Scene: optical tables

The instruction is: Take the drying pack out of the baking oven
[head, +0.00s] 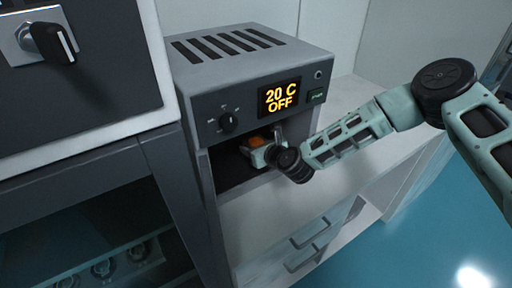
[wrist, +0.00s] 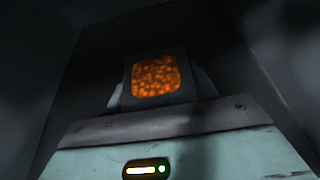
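The baking oven (head: 240,85) is a grey box with top vents, and its display (head: 280,97) reads 20 C OFF. Its front is open below the control panel, and the chamber is dark. My gripper (head: 259,150) reaches into this opening from the right. The drying pack (wrist: 155,76), a dark frame with a window of glowing orange beads, is in front of my gripper in the wrist view. Its orange also shows in the head view (head: 259,140). Pale fingers (wrist: 158,94) flank the pack; whether they press on it is not clear.
Dark chamber walls (wrist: 85,75) stand close on both sides of my gripper. A knob (head: 229,121) is on the oven front. A larger dark unit (head: 85,85) stands on the left. A pale surface (head: 350,95) lies to the right, with teal floor (head: 415,240) beyond.

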